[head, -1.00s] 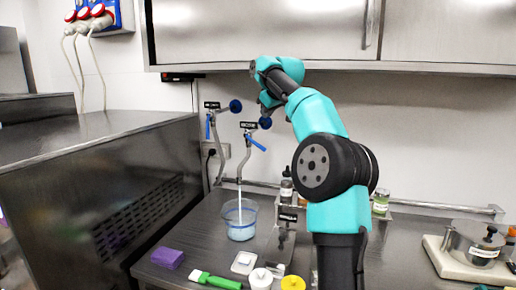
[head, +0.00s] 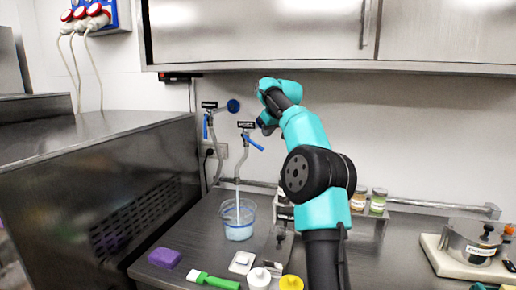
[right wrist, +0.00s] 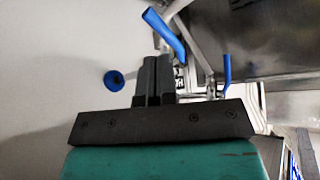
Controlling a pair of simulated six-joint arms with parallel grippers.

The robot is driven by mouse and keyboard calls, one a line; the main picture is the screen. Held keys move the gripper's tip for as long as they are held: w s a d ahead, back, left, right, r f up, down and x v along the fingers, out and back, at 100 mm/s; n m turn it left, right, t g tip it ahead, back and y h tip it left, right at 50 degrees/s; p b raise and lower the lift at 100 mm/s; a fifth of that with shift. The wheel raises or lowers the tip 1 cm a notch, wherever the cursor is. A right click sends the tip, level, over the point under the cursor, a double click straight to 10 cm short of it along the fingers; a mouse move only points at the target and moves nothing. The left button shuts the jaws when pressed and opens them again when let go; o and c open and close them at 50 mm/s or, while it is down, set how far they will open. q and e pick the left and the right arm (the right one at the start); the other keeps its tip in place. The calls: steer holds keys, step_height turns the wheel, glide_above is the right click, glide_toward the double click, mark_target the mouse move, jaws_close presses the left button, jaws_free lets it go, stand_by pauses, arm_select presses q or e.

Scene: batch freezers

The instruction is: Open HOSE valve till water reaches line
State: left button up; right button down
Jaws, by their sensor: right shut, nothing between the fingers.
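Two wall taps with blue levers stand above the counter; their black tags are too small to read surely. The right tap's lever (head: 253,142) is slanted, and a water stream (head: 238,190) runs below that tap into a clear tub (head: 238,230). The tub holds some pale-blue water; I cannot make out a fill line surely. The left tap's lever (head: 205,127) hangs upright, with no stream. My right gripper (head: 266,128) is by the right tap, shut and empty. In the right wrist view its fingers (right wrist: 153,78) are close to a blue lever (right wrist: 165,33); contact is unclear.
A blue round knob (head: 233,106) is on the wall. A purple sponge (head: 165,257), a green-handled brush (head: 215,281) and white and yellow lids (head: 291,283) lie at the counter front. Jars (head: 378,200) stand right of my arm, and a pot (head: 470,243) sits far right.

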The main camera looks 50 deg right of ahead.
mark_target(259, 146)
steer(key=shift+x, duration=3.4)
steer(key=s+f, duration=0.2)
steer(key=s, duration=0.1)
steer(key=shift+a+f, duration=0.1)
steer(key=shift+a, duration=0.25)
steer(key=v, duration=1.7)
